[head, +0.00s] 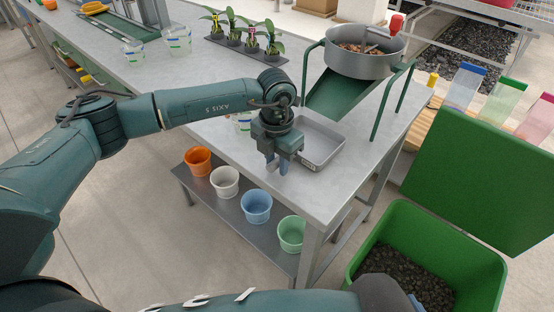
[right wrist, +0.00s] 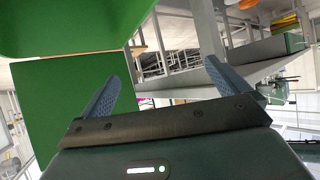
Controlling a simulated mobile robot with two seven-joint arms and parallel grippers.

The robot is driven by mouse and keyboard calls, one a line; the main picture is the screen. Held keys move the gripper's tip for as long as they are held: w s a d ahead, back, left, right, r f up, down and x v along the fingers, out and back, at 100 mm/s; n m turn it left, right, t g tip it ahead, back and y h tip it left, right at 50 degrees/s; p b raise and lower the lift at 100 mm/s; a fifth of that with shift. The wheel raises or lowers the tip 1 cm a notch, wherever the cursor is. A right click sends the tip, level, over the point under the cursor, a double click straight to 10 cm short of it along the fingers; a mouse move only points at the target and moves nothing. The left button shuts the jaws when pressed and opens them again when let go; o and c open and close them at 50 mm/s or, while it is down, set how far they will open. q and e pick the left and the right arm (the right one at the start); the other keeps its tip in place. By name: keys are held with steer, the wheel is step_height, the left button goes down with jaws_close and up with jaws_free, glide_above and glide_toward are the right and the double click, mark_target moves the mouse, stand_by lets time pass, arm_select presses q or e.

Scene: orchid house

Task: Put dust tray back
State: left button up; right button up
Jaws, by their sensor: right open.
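The dust tray (head: 326,154) is a shallow grey rectangular tray on the bench top, just in front of the green chute of the sieve stand. My left gripper (head: 277,168) points down at the tray's left side, close to the bench's front edge. Its blue fingertips show close together, and its body hides part of the tray's left end. I cannot tell whether the fingers touch the tray or hold its rim. My right gripper (right wrist: 163,75) shows in the right wrist view with its blue fingers wide apart and nothing between them.
The sieve pan (head: 362,62) with bark stands above the green chute (head: 338,94). Several coloured pots, including a blue pot (head: 257,206), stand on the lower shelf. A green bin (head: 432,240) with dark chips and a raised lid (head: 487,178) stands at the right. Potted orchids (head: 250,42) stand farther back.

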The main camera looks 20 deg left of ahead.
arm_select(q)
steer(key=shift+o, duration=1.3)
steer(key=shift+r, duration=0.15)
